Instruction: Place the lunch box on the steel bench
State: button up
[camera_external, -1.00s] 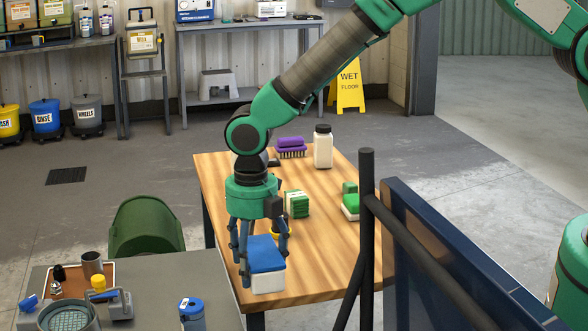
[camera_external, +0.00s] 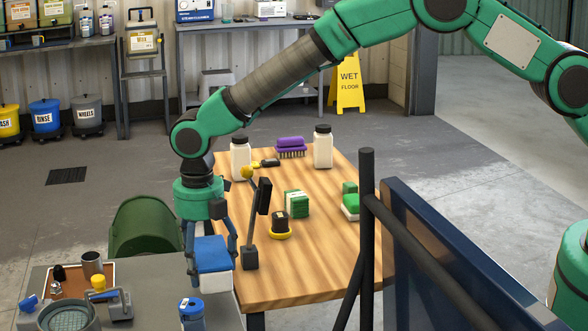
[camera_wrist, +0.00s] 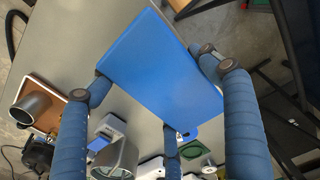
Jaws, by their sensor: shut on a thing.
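The lunch box (camera_external: 213,256) has a blue lid and a white body. My gripper (camera_external: 210,262) is shut on it, with blue fingers on its sides. It hangs by the right edge of the steel bench (camera_external: 160,275), beside the wooden table; I cannot tell how high above the bench it is. In the wrist view the blue lid (camera_wrist: 163,70) fills the middle between the fingers (camera_wrist: 155,110), with the grey bench top (camera_wrist: 65,45) below it.
The bench carries a brown tray (camera_external: 72,292) with a metal cup, a clamp-like tool (camera_external: 112,298) and a blue bottle (camera_external: 191,312). A green bin (camera_external: 147,230) stands behind it. The wooden table (camera_external: 325,245) holds a black stand (camera_external: 252,225), bottles and sponges.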

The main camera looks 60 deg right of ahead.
jog(key=shift+w+a+f+b, duration=0.1)
jog(key=shift+w+a, duration=0.25)
jog(key=shift+w, duration=0.5)
jog(key=shift+w+a+f+b, duration=0.15)
jog(key=shift+w+a, duration=0.25)
jog(key=shift+w, duration=0.45)
jog(key=shift+w+a+r+b, duration=0.1)
jog(key=shift+w+a, duration=0.25)
jog(key=shift+w, duration=0.5)
jog(key=shift+f+b, duration=0.55)
jog(key=shift+f, duration=1.25)
jog(key=shift+f, duration=0.1)
jog(key=o, duration=1.5)
notch_tip(320, 180, up, 12)
jog(key=p, duration=0.2)
jog(key=shift+p, duration=0.35)
